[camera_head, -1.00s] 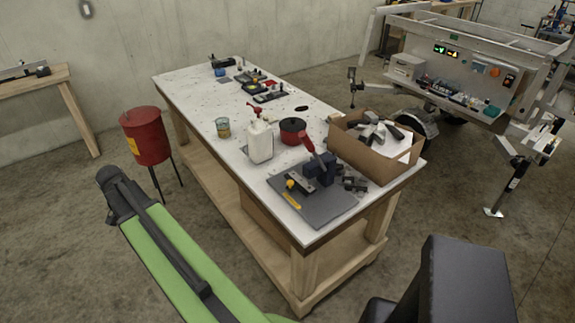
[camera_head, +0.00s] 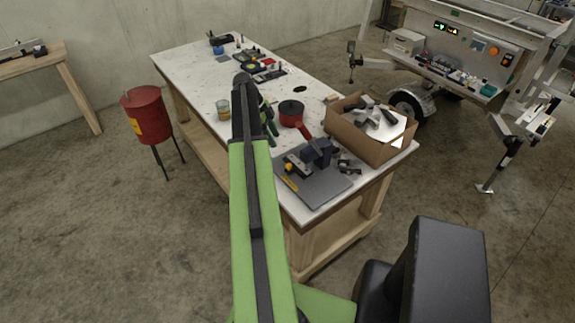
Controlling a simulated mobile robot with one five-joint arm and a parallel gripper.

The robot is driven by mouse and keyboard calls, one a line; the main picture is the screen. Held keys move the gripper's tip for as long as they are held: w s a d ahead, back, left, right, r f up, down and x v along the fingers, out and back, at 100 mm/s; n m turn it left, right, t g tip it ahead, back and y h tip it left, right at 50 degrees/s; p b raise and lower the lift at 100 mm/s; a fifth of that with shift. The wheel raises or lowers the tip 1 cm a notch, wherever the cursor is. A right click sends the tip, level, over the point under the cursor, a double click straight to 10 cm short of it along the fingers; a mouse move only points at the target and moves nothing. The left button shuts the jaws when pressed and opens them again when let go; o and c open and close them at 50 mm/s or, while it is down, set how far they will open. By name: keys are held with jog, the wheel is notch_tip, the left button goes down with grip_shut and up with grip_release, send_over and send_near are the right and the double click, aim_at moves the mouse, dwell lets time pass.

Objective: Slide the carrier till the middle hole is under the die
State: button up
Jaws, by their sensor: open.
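A small dark strip with a yellow knob, apparently the carrier (camera_head: 297,166), lies at the press's left side. Its holes and the die are too small to make out. My green arm rises through the middle of the view and bends down over the bench. My gripper (camera_head: 271,132) shows only in part beside the arm, open and apart from the carrier, up and left of the press.
A cardboard box (camera_head: 365,138) of metal parts is to the right, with loose dark parts (camera_head: 348,166) beside the press. A glass jar (camera_head: 223,109) stands left of my arm. A yellow piece (camera_head: 290,184) lies on the plate.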

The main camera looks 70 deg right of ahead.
aim_at(289, 165)
jog(key=b+x, duration=1.1)
jog(key=x, duration=0.2)
jog(key=shift+f, duration=0.45)
jog(key=shift+s+f+b, duration=0.25)
jog(key=shift+f+b, duration=0.1)
jog(key=shift+b, duration=0.25)
jog(key=shift+r, duration=0.1)
grip_shut()
